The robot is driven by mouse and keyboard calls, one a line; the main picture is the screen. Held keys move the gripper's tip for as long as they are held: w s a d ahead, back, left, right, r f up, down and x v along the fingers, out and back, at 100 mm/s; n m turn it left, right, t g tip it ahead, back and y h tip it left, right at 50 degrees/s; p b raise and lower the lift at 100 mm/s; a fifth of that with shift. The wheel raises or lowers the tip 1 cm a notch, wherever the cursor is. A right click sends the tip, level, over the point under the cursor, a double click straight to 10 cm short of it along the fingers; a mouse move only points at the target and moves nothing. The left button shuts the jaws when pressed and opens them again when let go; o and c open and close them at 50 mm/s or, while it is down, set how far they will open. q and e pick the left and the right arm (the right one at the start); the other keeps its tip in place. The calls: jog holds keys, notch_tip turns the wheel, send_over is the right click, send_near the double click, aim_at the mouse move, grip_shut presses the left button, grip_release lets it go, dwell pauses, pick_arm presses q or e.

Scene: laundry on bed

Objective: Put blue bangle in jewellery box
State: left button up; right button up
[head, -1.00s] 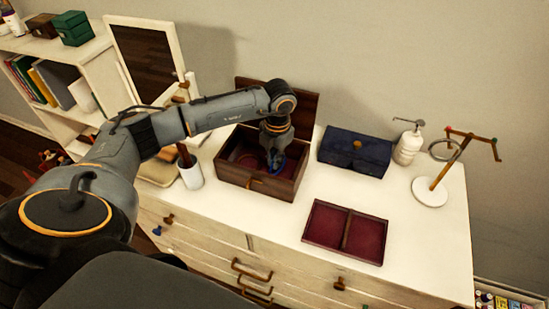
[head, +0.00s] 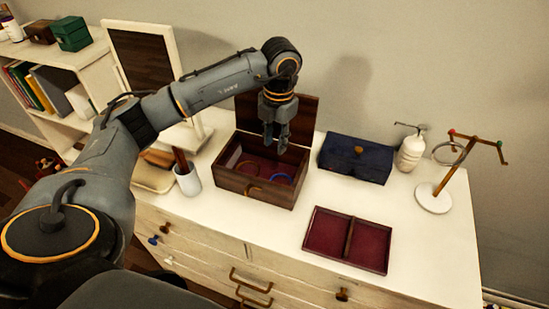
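The jewellery box (head: 254,188) is a dark wooden box with a red lining and its lid raised at the back. The blue bangle (head: 280,179) lies inside it, on the right part of the floor, partly hidden by the front wall. My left gripper (head: 276,146) is above the box opening, pointing down, with its two fingers a little apart and nothing between them. It is clear of the bangle. My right gripper is not in view.
A gold-coloured ring (head: 247,167) lies in the box's left part. Right of the box are a closed dark blue box (head: 356,160), a pump bottle (head: 411,150) and a jewellery stand (head: 433,197). A red-lined tray (head: 347,240) lies in front; a white cup (head: 188,181) stands left.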

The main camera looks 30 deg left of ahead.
pick_arm(q)
jog(key=shift+d+r, duration=0.1)
jog(key=shift+r, duration=1.2)
